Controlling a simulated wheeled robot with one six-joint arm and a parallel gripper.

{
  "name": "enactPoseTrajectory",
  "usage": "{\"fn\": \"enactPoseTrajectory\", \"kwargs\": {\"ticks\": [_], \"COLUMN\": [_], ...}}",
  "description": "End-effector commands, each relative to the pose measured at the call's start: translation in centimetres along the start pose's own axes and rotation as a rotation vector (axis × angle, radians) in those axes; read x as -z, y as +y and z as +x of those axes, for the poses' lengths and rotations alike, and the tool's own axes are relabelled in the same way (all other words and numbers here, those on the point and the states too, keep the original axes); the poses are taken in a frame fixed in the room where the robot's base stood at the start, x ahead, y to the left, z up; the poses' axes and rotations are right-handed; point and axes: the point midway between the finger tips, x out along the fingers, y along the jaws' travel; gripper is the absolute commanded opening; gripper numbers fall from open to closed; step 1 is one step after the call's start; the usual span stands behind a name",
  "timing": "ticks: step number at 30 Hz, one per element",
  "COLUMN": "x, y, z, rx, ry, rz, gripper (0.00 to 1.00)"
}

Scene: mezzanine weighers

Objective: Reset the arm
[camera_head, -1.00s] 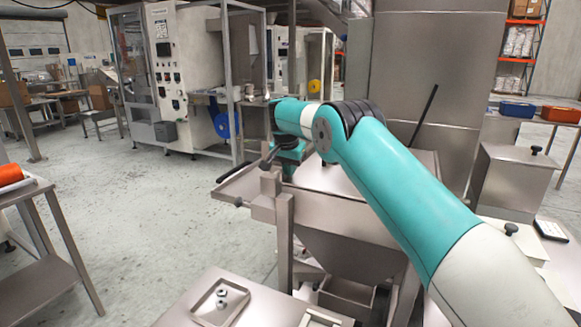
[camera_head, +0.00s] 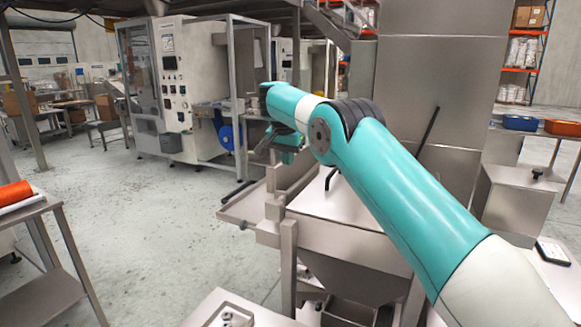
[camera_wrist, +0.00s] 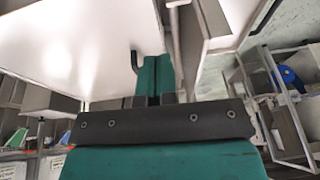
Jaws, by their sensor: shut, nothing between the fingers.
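My arm (camera_head: 400,190) is teal and white. It reaches from the lower right over a steel hopper (camera_head: 345,213), with its elbow joint at the middle of the head view. My gripper (camera_wrist: 153,68) shows in the wrist view as two teal fingers lying together beyond a dark bolted bar. The fingers are shut with nothing between them. In the head view the gripper end is small and partly hidden by the wrist, to the left above the hopper.
A black bent handle (camera_head: 331,178) stands on the hopper, close to my arm. A steel side tray (camera_head: 240,212) juts out left of it. A steel table (camera_head: 50,215) with an orange roll (camera_head: 15,193) stands at left. Open floor (camera_head: 140,235) lies between.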

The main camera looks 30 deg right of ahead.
Motion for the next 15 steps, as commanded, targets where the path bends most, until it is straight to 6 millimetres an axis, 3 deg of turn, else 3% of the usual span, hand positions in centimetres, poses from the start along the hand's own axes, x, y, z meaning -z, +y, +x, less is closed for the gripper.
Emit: {"fn": "enactPoseTrajectory", "kwargs": {"ticks": [10,15], "x": [-0.5,-3.8], "y": [-0.2,0.1], "z": [-1.7,-5.2], "rx": [0.006,0.032], "ry": [0.001,-0.01], "rz": [-0.042,-0.264], "gripper": [0.0,0.0]}}
